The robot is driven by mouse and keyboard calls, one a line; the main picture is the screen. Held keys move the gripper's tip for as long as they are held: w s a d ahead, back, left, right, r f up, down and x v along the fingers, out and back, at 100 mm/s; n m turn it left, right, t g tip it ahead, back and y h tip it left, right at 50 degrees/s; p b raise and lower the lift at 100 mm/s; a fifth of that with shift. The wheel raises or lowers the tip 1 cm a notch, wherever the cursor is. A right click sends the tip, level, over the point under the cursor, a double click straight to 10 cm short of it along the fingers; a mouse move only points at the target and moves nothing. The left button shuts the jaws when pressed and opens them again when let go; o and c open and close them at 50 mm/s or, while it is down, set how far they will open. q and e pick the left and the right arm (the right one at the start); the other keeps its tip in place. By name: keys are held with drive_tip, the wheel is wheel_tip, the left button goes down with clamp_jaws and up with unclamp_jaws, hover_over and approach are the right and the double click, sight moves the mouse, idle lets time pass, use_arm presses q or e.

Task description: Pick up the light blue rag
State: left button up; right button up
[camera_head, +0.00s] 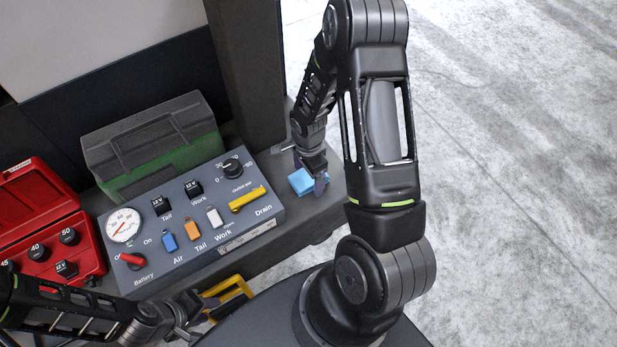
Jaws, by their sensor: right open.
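The light blue rag (299,181) is a small folded block lying on the dark bench top, right of the control panel. My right gripper (311,177) is open and reaches down from above at the rag. One finger shows in front of the rag's right side. Whether the fingers touch the rag cannot be told. My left gripper (196,309) is low in the picture, beside a yellow-framed object (230,296). Whether it is open or holds that object cannot be told.
The control panel (150,214) with gauge, knobs and switches fills the bench left of the rag. A green and black toolbox (155,143) stands behind it, and an open red socket case (48,222) is at the left. A dark post (247,70) rises behind the rag.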

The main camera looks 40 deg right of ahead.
drive_tip(key=shift+c, duration=0.3)
drive_tip(key=c, duration=1.4)
